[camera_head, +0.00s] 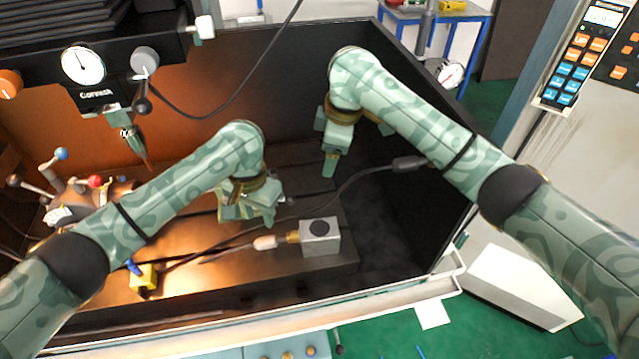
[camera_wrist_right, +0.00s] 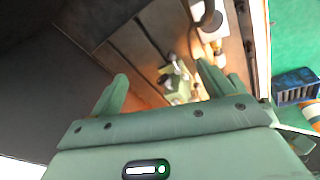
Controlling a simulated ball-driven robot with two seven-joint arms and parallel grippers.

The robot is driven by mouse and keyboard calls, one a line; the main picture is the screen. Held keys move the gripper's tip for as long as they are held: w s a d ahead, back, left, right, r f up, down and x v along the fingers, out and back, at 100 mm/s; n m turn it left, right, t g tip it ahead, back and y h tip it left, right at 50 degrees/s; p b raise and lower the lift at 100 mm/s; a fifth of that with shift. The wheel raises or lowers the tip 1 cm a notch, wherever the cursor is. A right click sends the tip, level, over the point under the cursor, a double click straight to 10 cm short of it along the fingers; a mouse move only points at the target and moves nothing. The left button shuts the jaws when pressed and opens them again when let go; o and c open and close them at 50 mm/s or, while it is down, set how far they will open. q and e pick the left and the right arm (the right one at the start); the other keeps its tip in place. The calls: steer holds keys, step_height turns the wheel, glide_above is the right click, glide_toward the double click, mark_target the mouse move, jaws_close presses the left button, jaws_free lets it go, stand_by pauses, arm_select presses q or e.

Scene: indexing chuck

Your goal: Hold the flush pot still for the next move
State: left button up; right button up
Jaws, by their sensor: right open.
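The flush pot (camera_head: 322,243) is a grey block with a dark round spot on top, on the lit work table inside the tank. A brass fitting (camera_head: 293,237) and a pale hose end are on its left side. My left gripper (camera_head: 250,214) is just left of and behind the pot, apart from it; its finger gap does not show clearly. My right gripper (camera_head: 330,165) is higher, above the back of the tank; its open, empty fingers show in the right wrist view (camera_wrist_right: 163,88). There the pot (camera_wrist_right: 210,18) is at the top, partly cut off.
A black hose with a dark connector (camera_head: 408,163) crosses the tank's right side. The machine head with a dial gauge (camera_head: 83,64) and a pointed tool (camera_head: 134,140) hangs at left. A yellow block (camera_head: 144,279) sits near the tank's front wall.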

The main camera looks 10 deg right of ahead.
mark_target(320, 239)
steer(key=s+a+f+n+g+h, duration=0.1)
steer(key=s+a+f+n+g, duration=0.2)
steer(key=s+f, duration=0.35)
steer(key=shift+t, duration=0.3)
steer(key=f, duration=1.6)
steer(key=shift+s+a, duration=0.35)
steer(key=shift+c, duration=0.3)
steer(key=c, duration=1.1)
